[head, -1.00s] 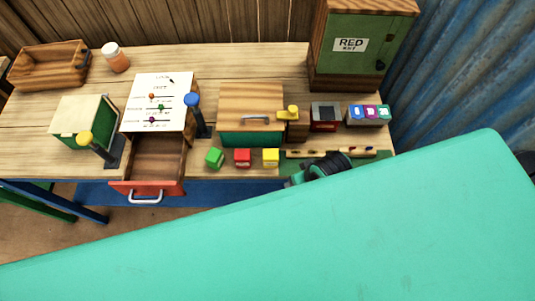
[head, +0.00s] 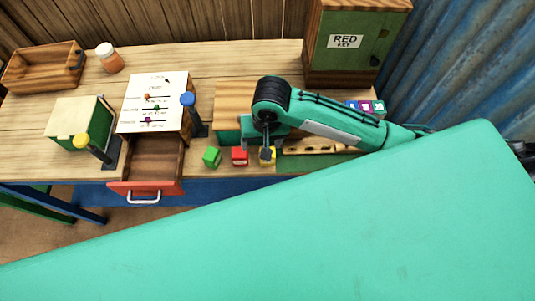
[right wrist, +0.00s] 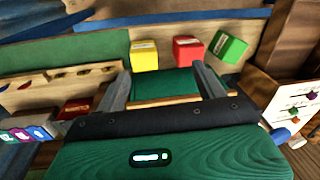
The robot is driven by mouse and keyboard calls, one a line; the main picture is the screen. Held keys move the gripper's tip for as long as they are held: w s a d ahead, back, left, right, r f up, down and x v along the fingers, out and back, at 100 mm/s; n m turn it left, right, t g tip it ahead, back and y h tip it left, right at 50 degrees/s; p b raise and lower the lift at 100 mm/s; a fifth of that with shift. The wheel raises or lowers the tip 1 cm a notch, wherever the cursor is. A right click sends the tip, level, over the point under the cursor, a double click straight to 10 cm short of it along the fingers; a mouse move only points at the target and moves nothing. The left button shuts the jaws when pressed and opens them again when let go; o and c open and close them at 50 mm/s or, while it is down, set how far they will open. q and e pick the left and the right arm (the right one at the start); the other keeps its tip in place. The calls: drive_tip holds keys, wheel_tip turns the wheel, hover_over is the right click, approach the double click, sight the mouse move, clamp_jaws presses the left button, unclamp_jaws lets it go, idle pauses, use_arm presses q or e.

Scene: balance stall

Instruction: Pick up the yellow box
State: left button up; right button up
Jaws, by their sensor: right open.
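The yellow box (right wrist: 144,55) is a small cube on the table's front edge, at the end of a row with a red box (right wrist: 187,51) and a green box (right wrist: 228,47). In the head view the yellow box (head: 272,158) is mostly hidden by my right gripper (head: 267,153), which is above it. In the right wrist view, my right gripper (right wrist: 163,78) has its fingers apart with nothing held; the yellow box appears beyond the fingertips, near the left finger. My left gripper is not in view.
A wood-topped green box (head: 232,95) stands behind the cubes. A green mat (head: 300,162) with a slotted wooden strip lies to the right. An open drawer (head: 150,165) juts out at the left. The RED KEY cabinet (head: 345,65) stands at the back right.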

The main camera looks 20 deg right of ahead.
drive_tip(key=shift+m+g+h, duration=0.3)
drive_tip(key=shift+m+h, duration=0.4)
drive_tip(key=f, duration=0.2)
drive_tip(key=d+f+p, duration=0.1)
drive_tip(key=f, duration=0.2)
drive_tip(key=d+f, duration=0.1)
drive_tip(key=f, duration=0.1)
drive_tip(key=shift+w+d+f+p, duration=0.2)
drive_tip(key=shift+w+f+p, duration=0.05)
drive_tip(key=shift+w+p, duration=0.15)
drive_tip(key=shift+w+f+p, duration=0.15)
drive_tip(key=shift+f+p, duration=0.4)
drive_tip(key=shift+f, duration=0.05)
wheel_tip(320, 180, down, 3)
drive_tip(key=shift+w+a+f+p, duration=0.1)
drive_tip(key=shift+p, duration=0.5)
drive_tip(key=shift+f, duration=0.45)
drive_tip(key=c, duration=1.1)
drive_tip(key=shift+r, duration=0.1)
